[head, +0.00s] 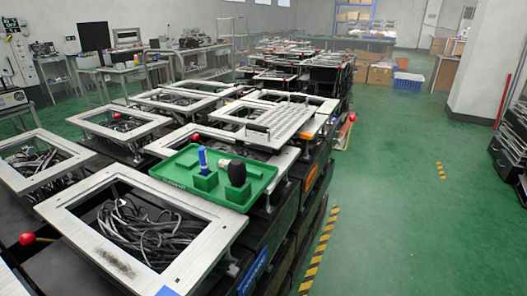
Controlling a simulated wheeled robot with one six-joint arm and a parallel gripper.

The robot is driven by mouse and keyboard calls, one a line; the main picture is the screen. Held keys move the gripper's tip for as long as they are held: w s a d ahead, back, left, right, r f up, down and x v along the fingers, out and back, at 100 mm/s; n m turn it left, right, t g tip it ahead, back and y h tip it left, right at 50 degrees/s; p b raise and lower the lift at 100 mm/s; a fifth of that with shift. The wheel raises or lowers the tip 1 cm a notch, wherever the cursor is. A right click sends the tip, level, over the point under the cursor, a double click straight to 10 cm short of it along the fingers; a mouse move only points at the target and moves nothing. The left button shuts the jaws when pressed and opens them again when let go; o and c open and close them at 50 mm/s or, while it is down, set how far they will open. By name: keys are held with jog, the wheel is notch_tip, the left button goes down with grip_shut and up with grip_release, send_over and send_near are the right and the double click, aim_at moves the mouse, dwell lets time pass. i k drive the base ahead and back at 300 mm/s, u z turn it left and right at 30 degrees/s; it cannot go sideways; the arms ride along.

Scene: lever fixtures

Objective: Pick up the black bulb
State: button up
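The black bulb (237,173) stands upright in a green holder block (236,192) inside a shallow green tray (176,172). Its rounded dark end points up, and its lower end is hidden by the block. My gripper is not seen in the head view.
A blue object (203,160) stands in another green block, close to the left of the bulb. The tray rests on metal-framed fixtures (60,215) holding dark cables. A perforated metal plate (268,120) lies behind it. Red knobs (27,239) stick up nearby.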

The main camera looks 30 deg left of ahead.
aim_at(236, 169)
jog(key=i, duration=0.85)
jog(key=u, duration=2.9)
